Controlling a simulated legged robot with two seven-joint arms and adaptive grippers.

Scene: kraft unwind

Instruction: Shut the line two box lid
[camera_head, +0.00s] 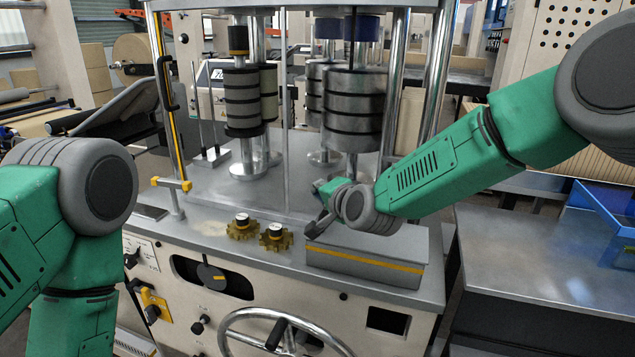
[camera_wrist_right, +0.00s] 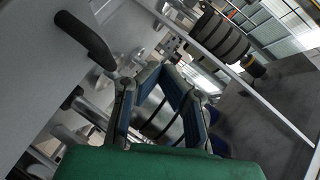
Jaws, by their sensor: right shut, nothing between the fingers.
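The line two box appears to be the grey metal box (camera_head: 362,268) with a yellow stripe, at the front right of the machine top in the head view. Its grey lid (camera_head: 405,243) looks flat on the box, though my right forearm and wrist cover part of it. A dark handle (camera_head: 319,226) shows at the lid's left end. A dark handle on a grey surface (camera_wrist_right: 85,40) also shows at upper left in the right wrist view. My right gripper (camera_head: 325,190) is shut and empty, just above and behind the box's left end. My left gripper is out of view.
Two brass gears (camera_head: 258,233) with dark knobs sit left of the box. Ringed rollers (camera_head: 353,110) and upright steel posts stand behind it. A handwheel (camera_head: 283,330) is on the machine front.

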